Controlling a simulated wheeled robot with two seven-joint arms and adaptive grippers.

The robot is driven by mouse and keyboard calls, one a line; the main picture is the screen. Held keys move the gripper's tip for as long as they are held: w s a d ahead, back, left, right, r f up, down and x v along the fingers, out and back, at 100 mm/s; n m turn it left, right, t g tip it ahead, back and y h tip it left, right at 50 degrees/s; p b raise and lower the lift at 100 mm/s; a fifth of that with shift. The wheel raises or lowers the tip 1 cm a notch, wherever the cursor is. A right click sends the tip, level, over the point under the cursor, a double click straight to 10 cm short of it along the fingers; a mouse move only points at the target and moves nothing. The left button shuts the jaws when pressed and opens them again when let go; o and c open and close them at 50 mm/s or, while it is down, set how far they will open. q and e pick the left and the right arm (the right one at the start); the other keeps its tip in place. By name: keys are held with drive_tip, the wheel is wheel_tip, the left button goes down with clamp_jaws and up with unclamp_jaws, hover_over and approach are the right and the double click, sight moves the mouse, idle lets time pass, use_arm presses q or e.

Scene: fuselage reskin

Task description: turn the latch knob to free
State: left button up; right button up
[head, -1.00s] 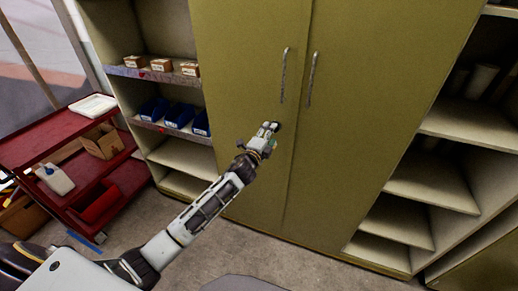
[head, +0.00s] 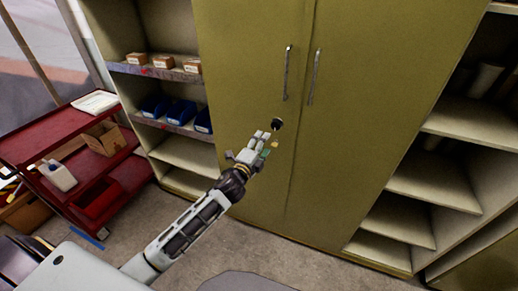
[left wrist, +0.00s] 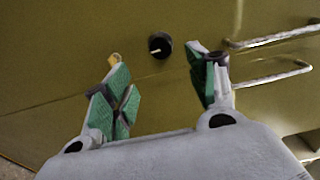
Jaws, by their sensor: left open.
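The latch knob (head: 277,123) is a small round black knob on the left door of the olive cabinet (head: 375,130), below the door handles. In the left wrist view the knob (left wrist: 160,45) shows a pale pointer line, roughly level in that picture. My left gripper (head: 267,143) is just below and left of the knob in the head view. In the left wrist view its green-padded fingers (left wrist: 160,85) are spread, with the knob ahead between them and apart from both. The gripper is empty. My right gripper is in neither view.
Two metal bar handles (head: 288,73) stand out from the doors above the knob. A red cart (head: 50,135) stands at the far left.

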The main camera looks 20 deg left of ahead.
use_arm(q)
drive_tip(key=shift+s+a, duration=0.1)
drive_tip(key=shift+s, duration=0.95)
drive_tip(key=shift+n, duration=0.4)
